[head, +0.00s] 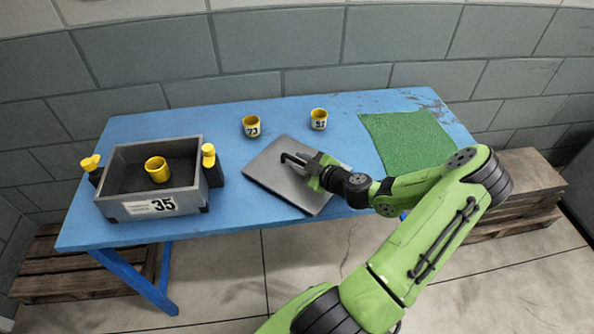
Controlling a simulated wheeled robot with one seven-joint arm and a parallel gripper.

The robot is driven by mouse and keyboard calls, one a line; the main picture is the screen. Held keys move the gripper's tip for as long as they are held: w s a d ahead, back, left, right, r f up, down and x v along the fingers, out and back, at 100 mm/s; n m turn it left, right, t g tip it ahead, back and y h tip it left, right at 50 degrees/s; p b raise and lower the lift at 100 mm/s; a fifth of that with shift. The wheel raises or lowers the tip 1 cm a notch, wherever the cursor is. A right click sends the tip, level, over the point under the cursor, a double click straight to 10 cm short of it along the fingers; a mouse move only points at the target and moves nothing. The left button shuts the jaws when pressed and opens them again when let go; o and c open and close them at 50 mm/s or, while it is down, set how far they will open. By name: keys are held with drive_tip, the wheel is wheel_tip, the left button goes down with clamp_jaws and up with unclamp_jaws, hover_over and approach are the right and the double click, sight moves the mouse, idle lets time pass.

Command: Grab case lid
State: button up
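The case lid (275,182) is a flat dark grey plate lying on the blue table, with one corner near the front edge. My gripper (289,158) is over the lid's upper right part, and its dark fingers point left. My gripper and wrist hide part of the lid. Whether the fingers touch the lid or a handle on it, and whether they are open, is too small to tell. The open grey case (152,208), marked 35, stands at the table's left with a yellow cup (157,169) inside.
Dark bottles with yellow caps (209,165) (92,168) flank the case. A green mat (408,140) lies bare at right. Wooden pallets (515,190) are beside the table.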

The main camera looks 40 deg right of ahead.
drive_tip(key=shift+w+f, duration=0.15)
drive_tip(key=shift+w, duration=0.25)
drive_tip(key=shift+s, duration=0.1)
clamp_jaws()
